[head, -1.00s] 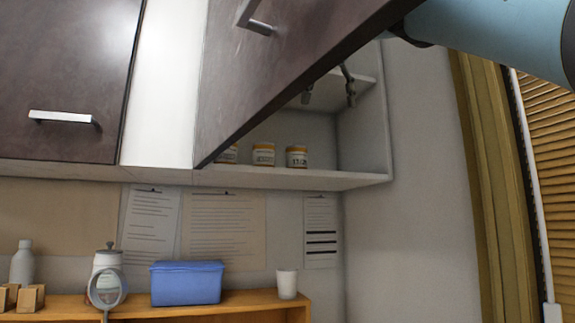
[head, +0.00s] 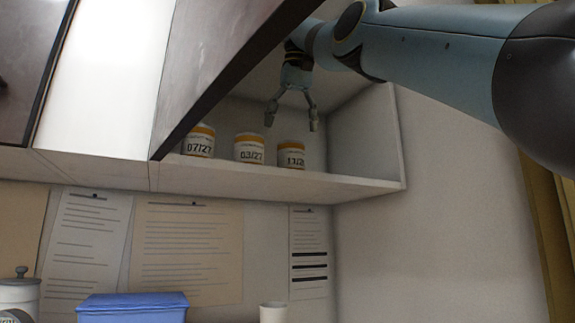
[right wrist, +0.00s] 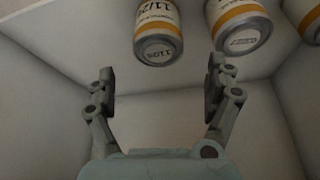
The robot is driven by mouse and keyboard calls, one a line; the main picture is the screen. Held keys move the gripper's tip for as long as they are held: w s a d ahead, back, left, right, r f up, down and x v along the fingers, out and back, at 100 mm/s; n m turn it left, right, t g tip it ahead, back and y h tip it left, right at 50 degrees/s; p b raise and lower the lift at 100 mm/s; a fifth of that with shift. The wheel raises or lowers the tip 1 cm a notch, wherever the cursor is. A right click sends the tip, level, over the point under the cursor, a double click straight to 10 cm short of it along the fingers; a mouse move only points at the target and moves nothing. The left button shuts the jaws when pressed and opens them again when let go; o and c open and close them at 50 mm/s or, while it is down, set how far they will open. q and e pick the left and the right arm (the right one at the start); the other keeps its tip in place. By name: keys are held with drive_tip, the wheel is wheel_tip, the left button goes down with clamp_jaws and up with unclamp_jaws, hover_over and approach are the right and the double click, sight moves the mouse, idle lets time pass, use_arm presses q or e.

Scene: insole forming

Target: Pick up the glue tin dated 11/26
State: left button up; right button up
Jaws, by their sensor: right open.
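Three white glue tins with orange bands stand in a row on the cabinet shelf. The rightmost tin (head: 291,154) has a label that seems to start 11/2; its last digit is unclear. The middle tin (head: 249,149) reads 03/27 and the left tin (head: 199,142) reads 07/27. My right gripper (head: 292,121) is open and empty, fingers pointing down just above the rightmost tin. In the right wrist view the fingers (right wrist: 160,88) are apart, with that tin beyond them. My left gripper is not in view.
The raised dark cabinet door (head: 225,65) hangs left of my right arm and close to the left tin. The cabinet's right side wall (head: 367,135) bounds the shelf (head: 300,188). Below are a blue box (head: 132,308) and a white cup (head: 273,313).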

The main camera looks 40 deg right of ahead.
drive_tip(key=b, duration=0.2)
hover_over(289, 161)
drive_tip(key=w+d, duration=0.3)
drive_tip(key=f, duration=0.4)
drive_tip(key=shift+s+a+f, duration=0.2)
drive_tip(key=shift+f, duration=0.15)
drive_tip(key=shift+d+f, duration=0.1)
drive_tip(key=shift+f, duration=0.3)
drive_tip(key=b+x, duration=0.1)
drive_tip(key=x, duration=0.2)
drive_tip(key=shift+s+f+b, duration=0.1)
drive_tip(key=shift+f+b, duration=0.1)
drive_tip(key=shift+b, duration=0.15)
drive_tip(key=shift+w+f, duration=0.15)
drive_tip(key=shift+w, duration=0.15)
drive_tip(key=shift+s, duration=0.25)
drive_tip(key=c, duration=1.4)
